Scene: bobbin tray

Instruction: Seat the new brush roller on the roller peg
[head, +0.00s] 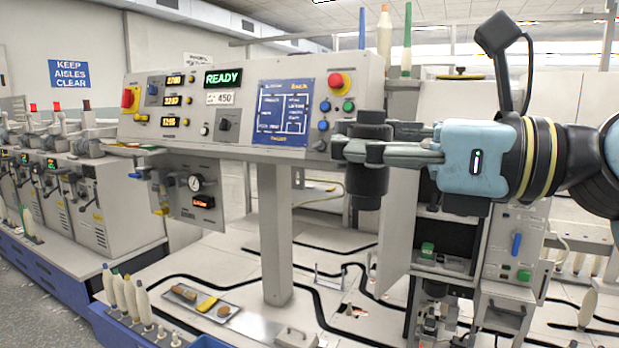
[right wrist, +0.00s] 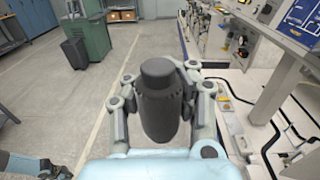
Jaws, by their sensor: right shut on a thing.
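My right gripper (head: 365,150) comes in from the right in the head view, in front of the machine's control panel. It is shut on a dark grey cylindrical roller (head: 368,184), which hangs upright in the air with a narrower cap on top. The right wrist view shows the same roller (right wrist: 160,108) between both fingers. I cannot pick out the roller peg with certainty. A light blue part, which looks like my left gripper (right wrist: 50,168), shows at the lower left of the right wrist view; its fingers are too unclear to read.
The control panel (head: 150,90) stands close behind the roller, on a post (head: 273,235). A metal tray (head: 228,318) with small brown and yellow items lies below, near a blue crate (head: 108,325) with bobbins.

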